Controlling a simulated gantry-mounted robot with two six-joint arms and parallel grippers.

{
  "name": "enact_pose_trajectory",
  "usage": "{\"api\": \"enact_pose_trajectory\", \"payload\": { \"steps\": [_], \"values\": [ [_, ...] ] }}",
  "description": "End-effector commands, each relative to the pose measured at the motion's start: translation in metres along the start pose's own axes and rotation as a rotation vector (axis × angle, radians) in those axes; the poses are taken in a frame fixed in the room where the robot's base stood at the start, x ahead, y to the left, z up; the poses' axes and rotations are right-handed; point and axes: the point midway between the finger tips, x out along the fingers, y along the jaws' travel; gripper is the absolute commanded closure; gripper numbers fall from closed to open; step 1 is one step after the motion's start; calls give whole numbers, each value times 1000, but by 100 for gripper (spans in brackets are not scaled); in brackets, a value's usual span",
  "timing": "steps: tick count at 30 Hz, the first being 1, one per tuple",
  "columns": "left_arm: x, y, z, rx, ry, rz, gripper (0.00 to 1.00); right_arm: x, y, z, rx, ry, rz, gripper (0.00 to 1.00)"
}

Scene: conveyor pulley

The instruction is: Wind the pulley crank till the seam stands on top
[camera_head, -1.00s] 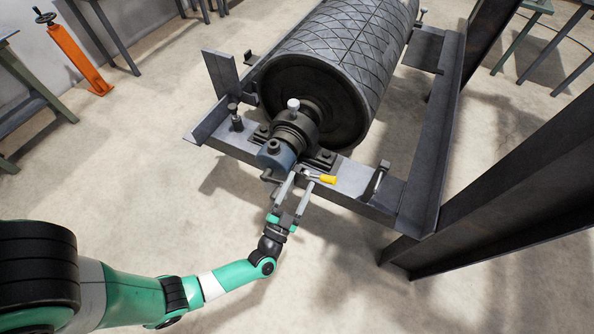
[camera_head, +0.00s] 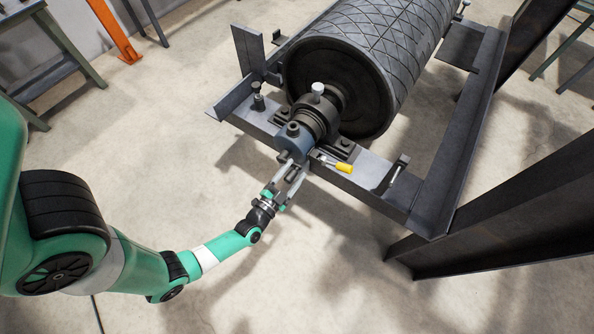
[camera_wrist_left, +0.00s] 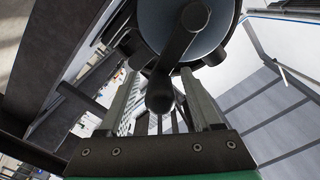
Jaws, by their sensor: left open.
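The pulley (camera_head: 385,45) is a dark drum with a diamond-patterned surface, lying in a steel frame. I cannot make out its seam. A blue-grey hub (camera_head: 291,146) sits at its near end. In the left wrist view the crank (camera_wrist_left: 183,45) is a dark arm on a round face, with its handle (camera_wrist_left: 159,97) pointing towards the camera. My left gripper (camera_head: 294,168) is open at the hub. In the left wrist view its fingers (camera_wrist_left: 163,85) stand on both sides of the handle, with gaps visible. My right gripper is not in view.
A yellow-handled tool (camera_head: 343,167) lies on the frame (camera_head: 445,190) just right of my left gripper. A small upright bracket (camera_head: 392,175) stands farther right. A dark steel beam (camera_head: 510,215) fills the right side. The floor in front is clear.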

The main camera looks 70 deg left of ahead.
Motion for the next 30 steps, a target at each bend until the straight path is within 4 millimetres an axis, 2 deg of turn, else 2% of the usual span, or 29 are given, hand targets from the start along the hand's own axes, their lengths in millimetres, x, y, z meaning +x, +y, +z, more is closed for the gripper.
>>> {"api": "enact_pose_trajectory", "payload": {
  "steps": [4,13,14,24,30],
  "values": [
    [17,1,1,-1,0,-1,34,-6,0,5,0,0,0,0],
    [20,0,0,0,0,1,34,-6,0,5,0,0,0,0],
    [20,0,0,0,0,1,38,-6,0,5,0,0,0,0],
    [20,0,0,0,-1,3,99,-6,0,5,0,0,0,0],
    [20,1,0,0,-2,4,100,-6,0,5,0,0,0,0]
  ]
}}
